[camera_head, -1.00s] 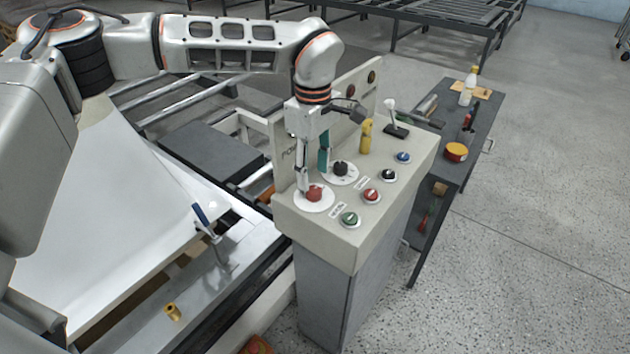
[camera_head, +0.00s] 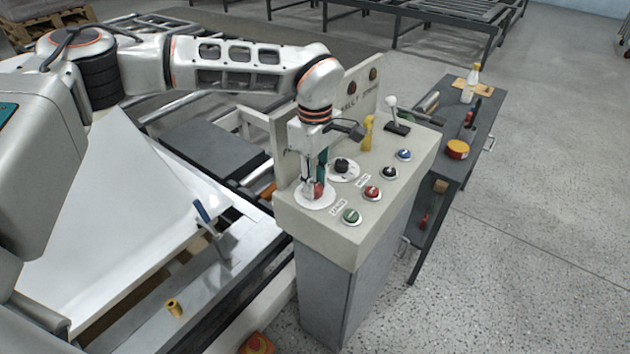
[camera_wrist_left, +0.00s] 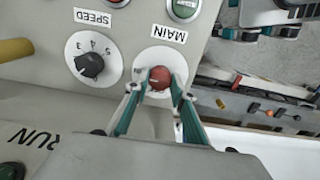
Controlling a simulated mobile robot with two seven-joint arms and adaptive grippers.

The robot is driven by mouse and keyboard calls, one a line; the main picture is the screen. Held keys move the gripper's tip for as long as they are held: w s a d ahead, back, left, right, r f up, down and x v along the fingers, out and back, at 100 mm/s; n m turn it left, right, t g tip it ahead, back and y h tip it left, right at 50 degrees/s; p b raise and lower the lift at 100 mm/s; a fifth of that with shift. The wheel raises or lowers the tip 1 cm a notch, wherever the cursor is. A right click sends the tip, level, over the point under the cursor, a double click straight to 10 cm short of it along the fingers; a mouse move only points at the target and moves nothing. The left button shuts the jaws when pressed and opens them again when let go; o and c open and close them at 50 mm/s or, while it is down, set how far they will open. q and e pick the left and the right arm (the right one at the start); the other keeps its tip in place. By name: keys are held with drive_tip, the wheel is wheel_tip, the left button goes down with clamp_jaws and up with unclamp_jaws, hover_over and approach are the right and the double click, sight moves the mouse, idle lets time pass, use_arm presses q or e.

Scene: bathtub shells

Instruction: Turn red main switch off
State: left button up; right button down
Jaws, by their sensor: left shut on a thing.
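The red main switch (camera_head: 318,190) is a round red knob on a white disc at the near left corner of the control panel's top. In the left wrist view the red knob (camera_wrist_left: 159,77) sits beside the label "MAIN" (camera_wrist_left: 170,34). My left gripper (camera_head: 317,186) points down over it, with its fingertips on either side of the knob. In the left wrist view my left gripper's teal fingers (camera_wrist_left: 160,86) are closed against the knob's sides. The knob's pointer marking is hidden. My right gripper is not in view.
The black speed dial (camera_head: 342,166) is close behind the main switch. Green (camera_head: 351,217), red (camera_head: 372,193), black and blue buttons lie to the right. A yellow handle (camera_head: 367,134) and a joystick (camera_head: 392,112) stand farther back. A dark side table (camera_head: 487,110) stands right of the panel.

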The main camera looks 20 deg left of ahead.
use_arm(q)
drive_tip(key=shift+n, duration=0.3)
drive_tip(key=n, duration=0.3)
drive_tip(key=shift+n, duration=0.3)
drive_tip(key=n, duration=0.3)
drive_tip(key=shift+n, duration=0.4)
drive_tip(key=n, duration=0.8)
drive_tip(key=shift+b, duration=0.35)
drive_tip(key=shift+n, duration=0.9)
drive_tip(key=o, duration=1.1)
